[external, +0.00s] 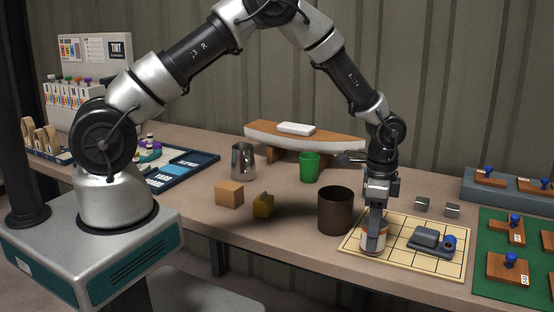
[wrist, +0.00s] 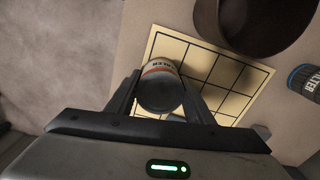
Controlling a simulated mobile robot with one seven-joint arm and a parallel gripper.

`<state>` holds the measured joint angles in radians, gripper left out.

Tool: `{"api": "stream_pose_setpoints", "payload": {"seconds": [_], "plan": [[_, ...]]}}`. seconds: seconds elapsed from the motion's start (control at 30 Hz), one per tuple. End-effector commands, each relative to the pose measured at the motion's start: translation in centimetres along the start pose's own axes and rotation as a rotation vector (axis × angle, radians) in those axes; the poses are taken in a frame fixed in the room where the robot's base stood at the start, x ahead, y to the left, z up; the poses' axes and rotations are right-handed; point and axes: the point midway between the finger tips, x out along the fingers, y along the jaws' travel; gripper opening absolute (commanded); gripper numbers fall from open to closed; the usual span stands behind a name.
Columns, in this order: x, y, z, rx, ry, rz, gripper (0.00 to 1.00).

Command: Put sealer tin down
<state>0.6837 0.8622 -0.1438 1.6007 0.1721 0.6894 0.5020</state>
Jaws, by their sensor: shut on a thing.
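The sealer tin (external: 373,243) has an orange and pale label band and a dark end. It is upright between the fingers of my gripper (external: 374,225), which is shut on it. In the wrist view the tin (wrist: 160,88) sits between both fingertips (wrist: 160,96), with part of its lettering showing. The tin is at the front-left part of the yellow gridded board (external: 400,266). I cannot tell whether its base touches the board. The board (wrist: 226,68) also shows around the tin in the wrist view.
A dark brown pot (external: 336,212) stands left of the tin. A grey block-like item with a blue part (external: 430,240) lies on the board's right side. A blue-topped tin (wrist: 306,80) shows in the wrist view. A green mat (external: 485,288) lies right. Board squares between are bare.

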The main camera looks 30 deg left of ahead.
Motion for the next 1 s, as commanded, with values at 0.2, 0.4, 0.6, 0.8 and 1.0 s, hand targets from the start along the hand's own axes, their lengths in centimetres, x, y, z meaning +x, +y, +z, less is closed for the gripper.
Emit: {"api": "stream_pose_setpoints", "payload": {"seconds": [0.2,0.4,0.6,0.8,1.0], "plan": [[0.4,0.0,0.0,0.000,0.000,0.000,0.16],[0.3,0.0,0.0,0.000,-0.001,0.001,0.66],[0.2,0.0,0.0,0.000,-0.001,0.001,0.66],[-1.5,-0.1,0.0,-0.001,0.002,-0.001,0.66],[-5.9,-0.1,-0.1,0.000,0.004,-0.003,0.66]]}}
